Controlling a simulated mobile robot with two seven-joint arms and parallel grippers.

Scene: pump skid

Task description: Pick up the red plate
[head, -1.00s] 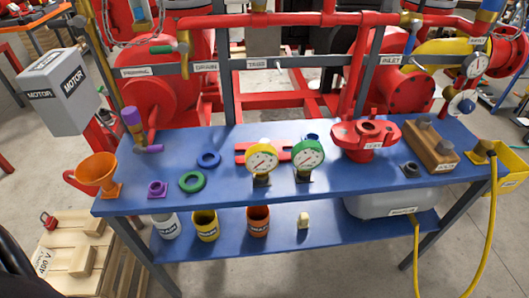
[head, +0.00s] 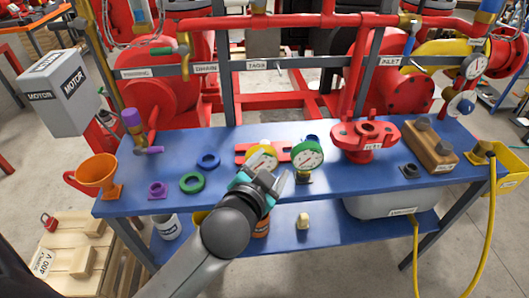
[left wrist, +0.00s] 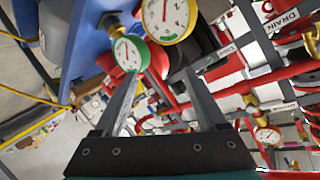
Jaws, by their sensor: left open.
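The red plate (head: 243,149) lies flat on the blue bench in the head view, behind the yellow-rimmed gauge (head: 262,157) and the green-rimmed gauge (head: 308,155), which partly hide it. My left gripper (head: 268,174) is over the bench's front part, in front of the yellow gauge and covering its lower part. The gripper is open and empty. In the left wrist view its two fingers (left wrist: 163,88) stand apart, with the yellow gauge (left wrist: 170,14) and green gauge (left wrist: 129,53) beyond them. I cannot tell the plate there for sure. My right gripper is not in view.
A green ring (head: 192,183), blue ring (head: 208,160), purple ring (head: 157,190) and orange funnel (head: 97,172) stand to the left. A red flanged valve body (head: 366,141) and wooden block (head: 431,150) are to the right. Red pipework rises behind the bench.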

